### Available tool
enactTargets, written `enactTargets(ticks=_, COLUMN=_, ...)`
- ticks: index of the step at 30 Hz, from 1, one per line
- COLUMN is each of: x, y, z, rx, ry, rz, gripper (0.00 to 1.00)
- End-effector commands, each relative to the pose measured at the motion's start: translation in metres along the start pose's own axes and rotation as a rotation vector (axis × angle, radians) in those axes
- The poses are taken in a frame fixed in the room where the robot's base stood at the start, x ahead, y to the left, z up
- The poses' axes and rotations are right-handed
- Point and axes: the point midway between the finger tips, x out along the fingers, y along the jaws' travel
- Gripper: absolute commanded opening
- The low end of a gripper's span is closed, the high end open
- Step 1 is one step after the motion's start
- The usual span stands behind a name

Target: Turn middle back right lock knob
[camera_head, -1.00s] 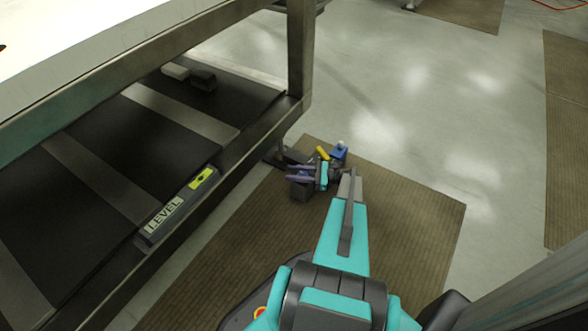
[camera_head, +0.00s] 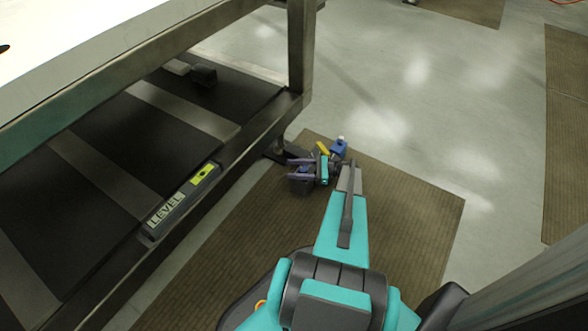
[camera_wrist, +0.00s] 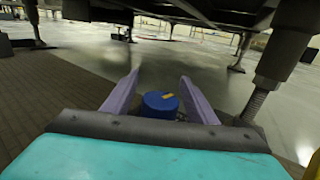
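A round blue knob (camera_wrist: 160,104) with a yellow mark on top sits low in the middle of the wrist view. My gripper (camera_wrist: 160,76) has its two purple fingers spread, one on each side of the knob, with a gap showing around it. The knob's lower part is hidden behind the gripper's dark front edge. In the head view my gripper (camera_head: 291,169) is low by the foot of the table leg, fingers pointing left. The knob is too small there to tell apart clearly.
A metal table leg (camera_head: 301,50) stands just beyond my gripper; a leg with a threaded foot (camera_wrist: 262,90) is close at right in the wrist view. The lower shelf holds a level (camera_head: 181,203). A brown mat (camera_head: 410,220) covers the floor; open floor lies to the right.

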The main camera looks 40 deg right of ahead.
Motion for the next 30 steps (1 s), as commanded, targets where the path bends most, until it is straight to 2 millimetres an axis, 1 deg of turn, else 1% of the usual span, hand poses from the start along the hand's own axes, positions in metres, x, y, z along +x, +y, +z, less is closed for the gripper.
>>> enactTargets(ticks=8, x=-0.001, y=-0.001, z=0.000, rx=0.000, ry=0.000, rz=-0.001, gripper=0.52)
enactTargets(ticks=14, x=-0.012, y=-0.002, z=0.001, rx=0.000, ry=0.000, rz=-0.002, gripper=0.52)
enactTargets(ticks=20, x=-0.038, y=-0.002, z=-0.001, rx=-0.001, ry=0.000, rz=-0.002, gripper=0.52)
enactTargets(ticks=30, x=-0.092, y=0.000, z=-0.003, rx=-0.002, ry=0.001, rz=-0.003, gripper=0.52)
